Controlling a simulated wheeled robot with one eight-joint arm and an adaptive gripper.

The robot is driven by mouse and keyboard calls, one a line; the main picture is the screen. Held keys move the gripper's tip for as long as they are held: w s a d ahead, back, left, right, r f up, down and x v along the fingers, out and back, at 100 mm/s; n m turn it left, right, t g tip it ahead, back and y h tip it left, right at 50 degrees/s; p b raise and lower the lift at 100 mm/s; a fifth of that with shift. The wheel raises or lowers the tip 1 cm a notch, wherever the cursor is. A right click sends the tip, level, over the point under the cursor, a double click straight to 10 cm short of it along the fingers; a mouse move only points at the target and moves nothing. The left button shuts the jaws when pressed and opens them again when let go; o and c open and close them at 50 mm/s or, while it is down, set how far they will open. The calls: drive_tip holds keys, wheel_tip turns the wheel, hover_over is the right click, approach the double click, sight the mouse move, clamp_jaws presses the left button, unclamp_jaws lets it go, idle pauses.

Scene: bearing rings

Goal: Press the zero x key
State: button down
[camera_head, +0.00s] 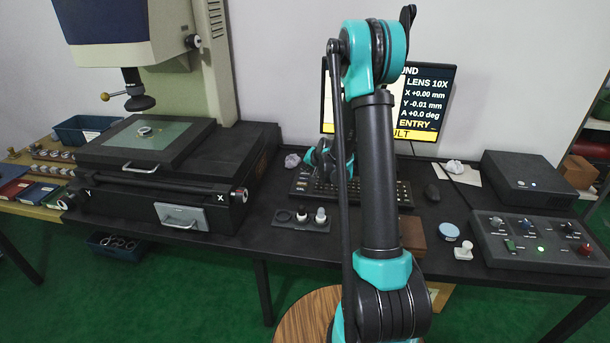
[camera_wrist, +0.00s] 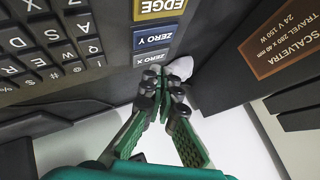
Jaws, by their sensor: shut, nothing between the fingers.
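My gripper (camera_wrist: 155,84) is shut and empty. Its fingertips overlap the key's lower edge in the wrist view; I cannot tell whether they touch it. In the head view my gripper (camera_head: 322,158) is over the left end of the keyboard (camera_head: 300,186), partly hidden by my arm. The screen (camera_head: 428,97), partly behind my arm, reads X +0.00 mm, Y -0.01 mm, A +0.0 deg.
A crumpled white object (camera_wrist: 180,69) lies beside the fingertips. The measuring machine's base (camera_head: 170,170) stands left, and a knob panel (camera_head: 540,240) stands right.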

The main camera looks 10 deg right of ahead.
sight(306, 175)
drive_tip(key=shift+r, duration=0.2)
drive_tip(key=shift+r, duration=2.55)
